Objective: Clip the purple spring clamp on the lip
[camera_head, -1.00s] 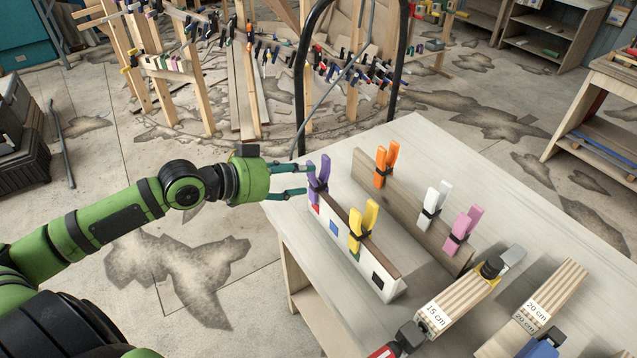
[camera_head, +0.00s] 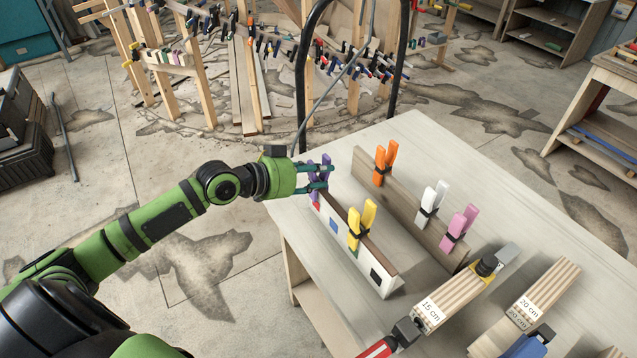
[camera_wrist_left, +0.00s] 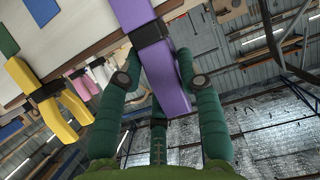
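The purple spring clamp (camera_head: 322,165) sits upright on the far-left end of the white-faced board (camera_head: 346,238), partly hidden by my fingers. My left gripper (camera_head: 322,177) reaches it from the left, its fingers spread on either side of the clamp's handles. In the left wrist view the purple clamp (camera_wrist_left: 172,84) lies between the fingertips (camera_wrist_left: 158,62), close to both; firm contact is not clear. A yellow clamp (camera_head: 361,222) sits nearer on the same board. My right gripper is out of view.
Orange (camera_head: 384,160), white (camera_head: 432,200) and pink (camera_head: 460,228) clamps stand on a brown board (camera_head: 405,205) behind. Bundled wood strips (camera_head: 460,295) with bar clamps lie at the right front. Bare table (camera_head: 440,150) shows at the back.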

